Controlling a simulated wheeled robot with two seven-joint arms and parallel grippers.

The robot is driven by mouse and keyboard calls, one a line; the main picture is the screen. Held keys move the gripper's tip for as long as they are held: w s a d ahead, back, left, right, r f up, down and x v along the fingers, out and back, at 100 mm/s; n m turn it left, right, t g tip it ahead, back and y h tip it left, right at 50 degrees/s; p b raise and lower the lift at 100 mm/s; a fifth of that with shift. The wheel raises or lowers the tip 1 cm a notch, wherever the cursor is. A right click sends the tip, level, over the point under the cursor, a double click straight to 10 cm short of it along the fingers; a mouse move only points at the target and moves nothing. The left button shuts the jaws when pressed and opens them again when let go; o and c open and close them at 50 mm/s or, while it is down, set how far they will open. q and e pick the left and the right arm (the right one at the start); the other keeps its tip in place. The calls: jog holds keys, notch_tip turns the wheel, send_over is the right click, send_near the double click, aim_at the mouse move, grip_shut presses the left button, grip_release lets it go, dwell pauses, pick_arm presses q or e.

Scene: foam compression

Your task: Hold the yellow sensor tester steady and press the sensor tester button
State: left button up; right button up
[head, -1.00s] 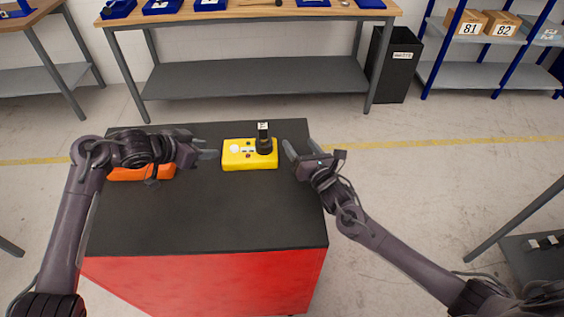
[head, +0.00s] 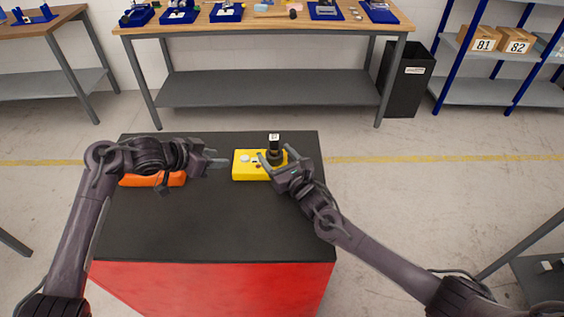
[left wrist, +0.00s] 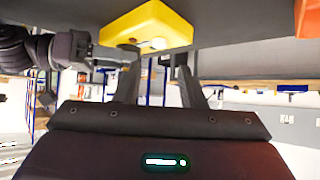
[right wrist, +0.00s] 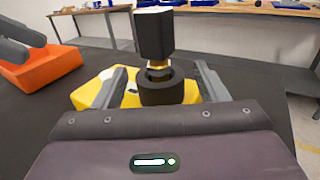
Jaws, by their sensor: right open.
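The yellow sensor tester (head: 240,172) sits on the black cart top; it shows in the left wrist view (left wrist: 150,22) and partly in the right wrist view (right wrist: 85,97). Its white round button (head: 244,158) is toward the left of its top. A black upright sensor (head: 274,152) stands at its right part. My left gripper (head: 222,162) is open and empty, just left of the tester. My right gripper (head: 269,165) is open at the tester's right part. In the right wrist view its fingers stand either side of the sensor's black base (right wrist: 160,92); contact cannot be told.
An orange bin (head: 150,181) lies on the cart under my left arm. The front of the black cart top (head: 190,235) is clear. A workbench (head: 270,90) stands behind, with a black waste bin (head: 405,85) and a shelf holding boxes (head: 485,40) to its right.

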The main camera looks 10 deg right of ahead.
pick_arm(q)
jog(key=shift+c, duration=0.3)
pick_arm(e)
jog(key=c, duration=1.4)
pick_arm(q)
grip_shut()
dwell(0.6)
